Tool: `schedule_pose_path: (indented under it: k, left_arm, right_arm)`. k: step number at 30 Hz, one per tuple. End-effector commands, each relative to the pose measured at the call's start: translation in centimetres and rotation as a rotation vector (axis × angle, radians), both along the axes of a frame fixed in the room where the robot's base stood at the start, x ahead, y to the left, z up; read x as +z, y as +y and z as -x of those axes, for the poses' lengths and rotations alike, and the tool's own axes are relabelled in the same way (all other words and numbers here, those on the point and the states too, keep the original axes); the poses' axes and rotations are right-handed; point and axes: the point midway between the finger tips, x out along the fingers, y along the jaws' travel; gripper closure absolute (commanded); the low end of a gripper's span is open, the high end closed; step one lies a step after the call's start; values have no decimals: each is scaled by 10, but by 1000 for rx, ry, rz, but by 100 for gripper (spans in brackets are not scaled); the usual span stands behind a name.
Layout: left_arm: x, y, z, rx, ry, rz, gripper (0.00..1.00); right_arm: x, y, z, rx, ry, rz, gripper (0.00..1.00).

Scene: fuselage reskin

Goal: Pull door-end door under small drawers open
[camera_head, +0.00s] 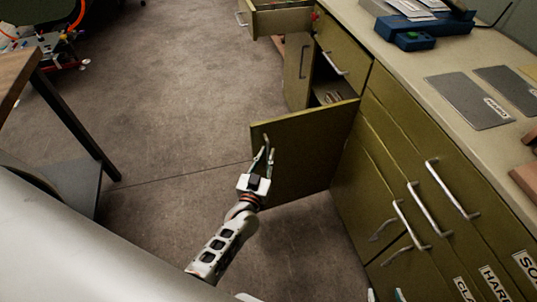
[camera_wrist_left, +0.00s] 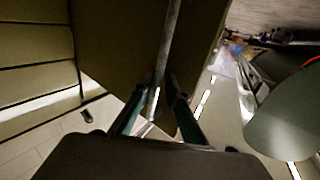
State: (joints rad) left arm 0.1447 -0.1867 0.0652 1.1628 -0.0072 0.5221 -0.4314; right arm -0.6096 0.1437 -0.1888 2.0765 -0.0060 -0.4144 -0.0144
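The olive door (camera_head: 300,150) under the small drawers stands swung out wide from the cabinet, with a dark opening behind it. Its metal handle (camera_head: 268,147) is near its free upper edge. My left gripper (camera_head: 264,160) is at this handle. In the left wrist view the two fingers (camera_wrist_left: 160,100) are apart, with the handle bar (camera_wrist_left: 168,50) running between them. Contact with the bar cannot be made out. Two tips of my right gripper (camera_head: 385,296) show apart at the bottom edge; the rest is out of frame.
A drawer (camera_head: 283,20) and another door (camera_head: 298,70) stand open farther back. The worktop (camera_head: 410,70) carries a blue tool (camera_head: 405,32) and grey mats (camera_head: 468,102). A table (camera_head: 20,75) stands at left. Floor (camera_head: 190,90) between is clear.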

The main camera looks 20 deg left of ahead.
Motion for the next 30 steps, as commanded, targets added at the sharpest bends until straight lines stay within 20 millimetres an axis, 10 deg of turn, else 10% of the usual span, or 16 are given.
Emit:
schedule_pose_path:
  k: [11, 30]
  left_arm:
    - [1, -4, 4, -5, -1, 0, 86]
    - [1, -9, 75, -1, 0, 0, 86]
  right_arm:
    - [2, 1, -2, 1, -6, -2, 60]
    - [0, 0, 0, -1, 0, -1, 60]
